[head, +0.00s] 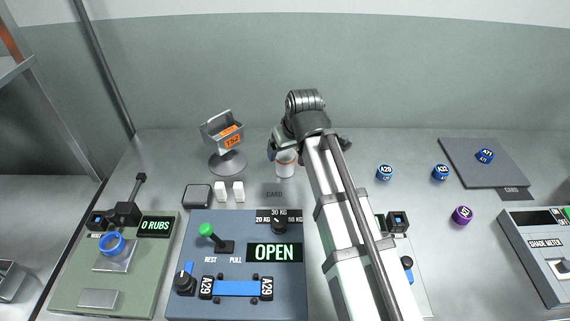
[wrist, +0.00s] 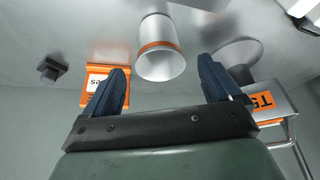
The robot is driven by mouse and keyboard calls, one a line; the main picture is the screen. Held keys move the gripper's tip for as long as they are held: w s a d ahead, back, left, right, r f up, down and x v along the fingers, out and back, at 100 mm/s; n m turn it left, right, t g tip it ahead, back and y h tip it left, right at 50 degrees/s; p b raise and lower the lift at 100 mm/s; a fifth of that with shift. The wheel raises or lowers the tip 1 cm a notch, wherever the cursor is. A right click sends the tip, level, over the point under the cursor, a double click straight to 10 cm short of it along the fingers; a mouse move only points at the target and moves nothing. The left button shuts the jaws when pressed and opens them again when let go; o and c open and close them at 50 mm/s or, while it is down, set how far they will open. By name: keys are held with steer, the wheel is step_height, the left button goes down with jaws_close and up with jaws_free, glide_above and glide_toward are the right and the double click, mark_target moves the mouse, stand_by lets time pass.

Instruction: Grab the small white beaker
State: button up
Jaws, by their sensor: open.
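The small white beaker (head: 286,165) with an orange band stands upright on the bench near the middle back, partly covered by my gripper in the head view. In the wrist view the beaker (wrist: 160,62) lies ahead, between the lines of the two fingers and slightly beyond the tips. My gripper (head: 277,149) is open, with dark blue fingers spread to either side of the beaker, and holds nothing. A gap shows between the beaker and each finger in the wrist view.
A metal holder with an orange label (head: 222,130) stands on a round base left of the beaker. Two white blocks (head: 230,191) and a dark square pad (head: 197,196) lie in front. A control panel reading OPEN (head: 235,250) is nearer. Blue pucks (head: 385,172) sit to the right.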

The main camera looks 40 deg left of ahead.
mark_target(285, 155)
steer(key=shift+x, duration=2.5)
steer(key=shift+a, duration=0.1)
steer(key=shift+c, duration=0.2)
steer(key=shift+r, duration=0.1)
steer(key=c, duration=0.9)
